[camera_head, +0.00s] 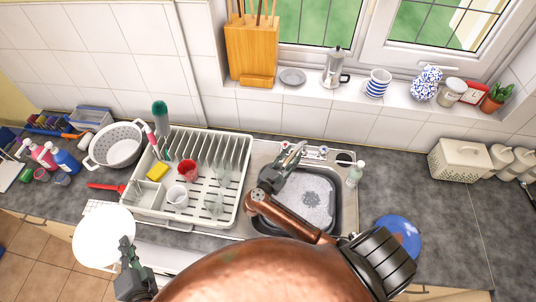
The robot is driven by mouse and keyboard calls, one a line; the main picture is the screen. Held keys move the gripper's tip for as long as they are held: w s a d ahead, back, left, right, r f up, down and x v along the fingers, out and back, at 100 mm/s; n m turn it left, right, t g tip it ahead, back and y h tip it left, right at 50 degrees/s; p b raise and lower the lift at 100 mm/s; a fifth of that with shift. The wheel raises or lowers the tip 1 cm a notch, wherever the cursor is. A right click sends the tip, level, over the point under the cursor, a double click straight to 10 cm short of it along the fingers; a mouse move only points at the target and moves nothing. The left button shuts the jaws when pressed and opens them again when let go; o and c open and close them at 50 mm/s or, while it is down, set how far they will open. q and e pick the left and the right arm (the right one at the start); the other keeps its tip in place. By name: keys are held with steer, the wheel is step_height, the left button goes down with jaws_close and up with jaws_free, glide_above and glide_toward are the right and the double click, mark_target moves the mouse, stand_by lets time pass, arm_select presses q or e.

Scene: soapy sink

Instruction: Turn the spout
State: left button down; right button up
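The tap (312,150) stands at the back edge of the sink (340,212), with small red-marked parts on its base. My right gripper (292,155) is at the tap, in front of it, and hides most of the spout. I cannot tell whether its fingers touch or close on the spout. My copper-coloured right arm crosses the left part of the sink. Foamy, light grey water fills the basin. My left gripper (126,248) is at the lower right rim of a white plate (100,232) and appears shut on it, over the counter's front edge.
A white dish rack (240,190) with a red cup (188,170), a white cup (177,197) and glasses stands left of the sink. A soap bottle (354,174) stands at the sink's back right. The right counter is mostly clear.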

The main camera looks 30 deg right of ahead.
jaws_close()
stand_by(0.3)
steer(key=shift+s, duration=0.15)
